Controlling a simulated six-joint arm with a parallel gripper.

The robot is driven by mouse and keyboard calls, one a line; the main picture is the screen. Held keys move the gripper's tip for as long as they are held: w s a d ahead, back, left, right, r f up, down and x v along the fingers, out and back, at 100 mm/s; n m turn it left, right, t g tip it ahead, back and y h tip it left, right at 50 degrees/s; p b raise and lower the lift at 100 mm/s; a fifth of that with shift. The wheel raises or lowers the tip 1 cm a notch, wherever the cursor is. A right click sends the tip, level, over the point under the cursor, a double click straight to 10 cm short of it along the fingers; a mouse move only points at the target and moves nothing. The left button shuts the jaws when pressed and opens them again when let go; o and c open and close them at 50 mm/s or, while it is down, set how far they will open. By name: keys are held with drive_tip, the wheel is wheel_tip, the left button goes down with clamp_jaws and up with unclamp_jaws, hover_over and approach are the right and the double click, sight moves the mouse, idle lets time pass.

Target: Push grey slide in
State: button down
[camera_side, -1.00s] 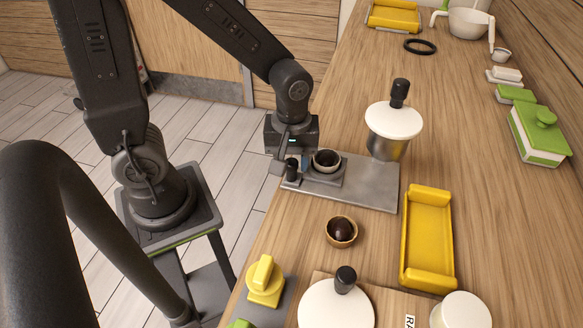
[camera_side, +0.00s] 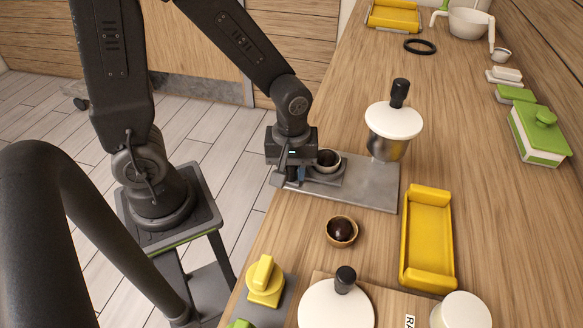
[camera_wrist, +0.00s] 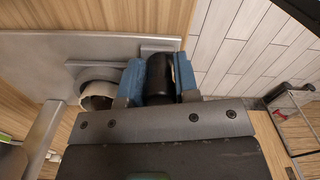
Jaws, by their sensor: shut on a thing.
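The grey slide (camera_side: 326,179) sits on the left part of a flat metal base plate (camera_side: 372,188), with a small dark-lined cup (camera_side: 329,160) on it. The slide's black knob (camera_wrist: 160,86) stands at its left end, near the table's edge. My gripper (camera_side: 291,172) is down over that end, shut on the black knob. In the wrist view, the blue fingers of my gripper (camera_wrist: 158,78) are around the knob, beside the cup (camera_wrist: 97,94). The knob is mostly hidden by my gripper in the side view.
A pot with a white lid (camera_side: 394,121) stands at the base plate's far right. A small brown bowl (camera_side: 341,231) and yellow tray (camera_side: 428,238) lie nearer the camera. A yellow knob block (camera_side: 265,282) stands at the front left.

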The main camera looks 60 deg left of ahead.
sight(327, 189)
drive_tip(key=w+d, duration=0.5)
drive_tip(key=shift+w+d, duration=0.25)
drive_tip(key=shift+w, duration=0.05)
drive_tip(key=c, duration=1.1)
unclamp_jaws()
drive_tip(key=shift+c, duration=0.2)
drive_tip(key=shift+r, duration=0.1)
wheel_tip(327, 189, up, 14)
drive_tip(key=shift+s, duration=0.1)
